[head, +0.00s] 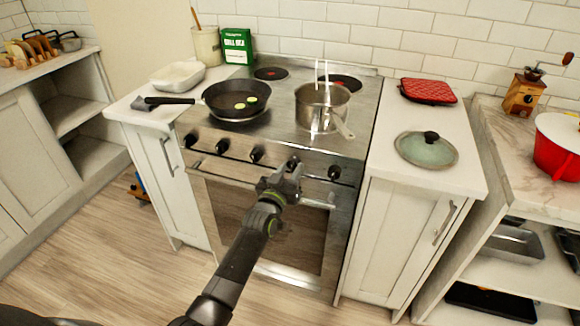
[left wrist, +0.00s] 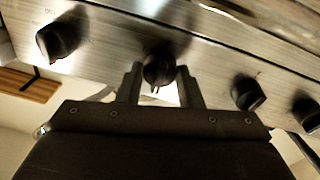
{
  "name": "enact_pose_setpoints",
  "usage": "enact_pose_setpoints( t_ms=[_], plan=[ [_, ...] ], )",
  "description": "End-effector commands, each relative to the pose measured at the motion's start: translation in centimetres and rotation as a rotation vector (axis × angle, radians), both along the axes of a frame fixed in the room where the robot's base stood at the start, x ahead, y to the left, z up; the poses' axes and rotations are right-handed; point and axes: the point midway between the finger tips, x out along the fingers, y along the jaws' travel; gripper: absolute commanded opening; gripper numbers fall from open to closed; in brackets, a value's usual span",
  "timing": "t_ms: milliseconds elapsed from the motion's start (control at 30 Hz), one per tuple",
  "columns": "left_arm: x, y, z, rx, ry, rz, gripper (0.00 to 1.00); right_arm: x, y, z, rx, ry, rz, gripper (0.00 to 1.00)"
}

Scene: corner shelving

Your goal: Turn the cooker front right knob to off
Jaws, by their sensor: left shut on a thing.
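The steel cooker (head: 310,145) has a row of black knobs along its front panel. My left gripper (head: 287,176) is at the knob (head: 293,162) second from the right end in the head view. In the left wrist view, the fingers of my left gripper (left wrist: 159,85) stand on both sides of this knob (left wrist: 160,66), shut on it. Its pointer mark is too small to read. The rightmost knob (head: 334,172) is free, and it also shows at the left of the wrist view (left wrist: 57,40). My right gripper is not in view.
A black frying pan (head: 222,107) with green slices and a steel saucepan (head: 322,112) stand on the hob. A glass lid (head: 426,150) and red mitt (head: 428,91) lie on the right counter. Open floor lies in front.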

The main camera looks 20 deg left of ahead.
Motion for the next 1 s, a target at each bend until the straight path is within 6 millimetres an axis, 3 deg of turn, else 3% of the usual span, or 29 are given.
enact_pose_setpoints(
  t_ms=[500, 533, 667, 1000],
  plan=[
    [-0.02, -0.03, -0.11, -0.021, 0.002, 0.0, 0.1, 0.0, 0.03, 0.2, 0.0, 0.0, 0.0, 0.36],
    [-0.02, -0.03, -0.11, -0.021, 0.002, 0.0, 0.35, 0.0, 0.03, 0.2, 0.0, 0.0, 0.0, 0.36],
    [-0.02, -0.03, -0.09, -0.019, 0.002, 0.0, 0.53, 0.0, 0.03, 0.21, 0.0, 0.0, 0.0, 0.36],
    [-0.11, -0.01, -0.09, -0.018, 0.001, 0.0, 0.55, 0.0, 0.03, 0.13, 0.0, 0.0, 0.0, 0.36]
  ],
)
